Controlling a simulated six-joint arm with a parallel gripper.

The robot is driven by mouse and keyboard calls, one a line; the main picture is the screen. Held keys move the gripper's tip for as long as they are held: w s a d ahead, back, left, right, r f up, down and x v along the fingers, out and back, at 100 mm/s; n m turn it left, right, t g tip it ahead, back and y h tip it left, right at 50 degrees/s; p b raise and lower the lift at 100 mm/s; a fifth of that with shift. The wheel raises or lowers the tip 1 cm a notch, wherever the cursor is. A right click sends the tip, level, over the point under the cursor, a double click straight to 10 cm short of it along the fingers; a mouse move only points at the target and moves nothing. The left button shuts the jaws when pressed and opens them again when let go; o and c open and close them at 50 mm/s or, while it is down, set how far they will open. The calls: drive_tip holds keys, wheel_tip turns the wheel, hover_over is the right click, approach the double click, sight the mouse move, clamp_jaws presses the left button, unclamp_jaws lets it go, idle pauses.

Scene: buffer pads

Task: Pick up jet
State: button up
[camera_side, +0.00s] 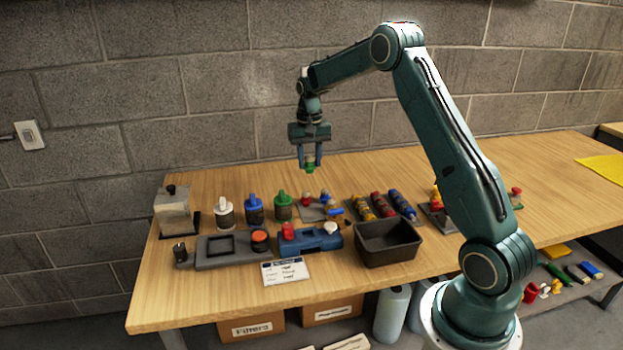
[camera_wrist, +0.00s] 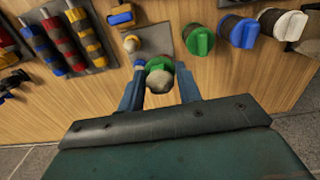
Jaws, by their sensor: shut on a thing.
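My gripper (camera_side: 309,160) is shut on a small green jet (camera_side: 310,166) and holds it in the air above the back of the table. In the wrist view, the jet (camera_wrist: 159,78) sits between the two fingers of my gripper (camera_wrist: 160,90), with a green rim and a rounded beige end facing the camera. The same plate (camera_side: 312,213) shows in the side view, below my gripper.
White, blue and green-capped bottles (camera_side: 283,207) stand left of the plate. Red, yellow and blue striped rods (camera_side: 382,204) lie to its right. A black bin (camera_side: 388,240), a blue block (camera_side: 310,240) and a label card (camera_side: 285,272) are nearer the front edge.

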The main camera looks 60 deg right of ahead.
sight(309, 159)
drive_tip(key=shift+r, duration=2.1)
drive_tip(key=shift+f, duration=0.1)
drive_tip(key=shift+s+a+f, duration=0.15)
drive_tip(key=shift+a+f, duration=0.15)
drive_tip(key=shift+a, duration=0.1)
drive_tip(key=s+a+f, duration=0.6)
drive_tip(key=a+f, duration=0.2)
drive_tip(key=a, duration=0.3)
drive_tip(key=shift+s+f, duration=0.2)
drive_tip(key=shift+f, duration=0.1)
drive_tip(key=shift+f, duration=2.7)
